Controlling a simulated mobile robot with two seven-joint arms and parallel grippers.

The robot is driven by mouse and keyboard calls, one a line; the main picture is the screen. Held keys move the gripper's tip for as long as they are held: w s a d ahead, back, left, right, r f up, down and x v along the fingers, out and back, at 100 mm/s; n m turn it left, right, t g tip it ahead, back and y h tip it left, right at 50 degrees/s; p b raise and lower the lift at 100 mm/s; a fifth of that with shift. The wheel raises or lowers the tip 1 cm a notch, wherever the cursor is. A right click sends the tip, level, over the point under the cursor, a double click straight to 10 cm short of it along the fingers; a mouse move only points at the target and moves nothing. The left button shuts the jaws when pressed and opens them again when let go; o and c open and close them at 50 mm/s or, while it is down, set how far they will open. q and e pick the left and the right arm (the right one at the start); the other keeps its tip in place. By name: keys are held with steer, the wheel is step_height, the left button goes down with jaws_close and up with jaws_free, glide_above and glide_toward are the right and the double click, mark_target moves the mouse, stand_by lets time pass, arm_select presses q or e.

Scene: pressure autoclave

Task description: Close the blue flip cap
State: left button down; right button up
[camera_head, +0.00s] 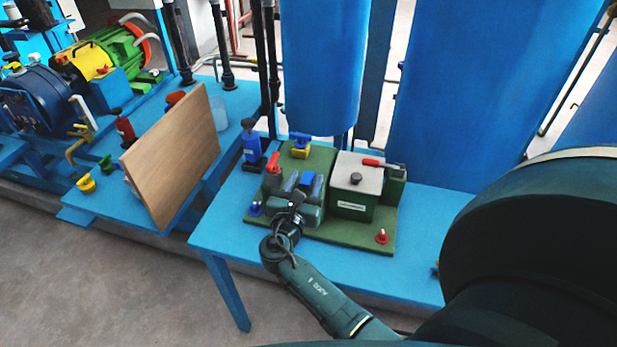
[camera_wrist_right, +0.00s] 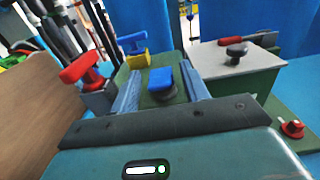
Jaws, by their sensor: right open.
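The blue flip cap (camera_head: 307,181) is on the green panel (camera_head: 343,236) on the blue table. In the right wrist view the cap (camera_wrist_right: 161,78) shows as a small blue block on a dark round base, apparently tipped up. My right gripper (camera_head: 303,186) is open above the panel. In the right wrist view its two grey fingers (camera_wrist_right: 162,90) stand on either side of the cap, and nothing is clearly held. I cannot tell whether a finger touches the cap. The gripper body hides the near part of the panel. My left gripper is not in view.
A red-handled valve (camera_head: 273,163) is left of the gripper, and a blue-handled yellow valve (camera_head: 300,147) behind. A white-topped box (camera_head: 357,174) with a dark knob stands to the right. A red knob (camera_head: 381,236) is front right. A wooden board (camera_head: 172,157) leans at left.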

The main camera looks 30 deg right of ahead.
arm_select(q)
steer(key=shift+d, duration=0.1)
arm_select(e)
steer(key=shift+c, duration=0.5)
steer(key=c, duration=0.8)
steer(key=shift+f+b, duration=0.25)
steer(key=shift+b, duration=0.3)
steer(key=shift+f+t+h+b, duration=0.25)
steer(key=shift+t+h+b, duration=0.15)
steer(key=shift+b, duration=0.65)
steer(key=shift+r+h, duration=0.25)
steer(key=shift+h, duration=0.05)
steer(key=o, duration=0.9)
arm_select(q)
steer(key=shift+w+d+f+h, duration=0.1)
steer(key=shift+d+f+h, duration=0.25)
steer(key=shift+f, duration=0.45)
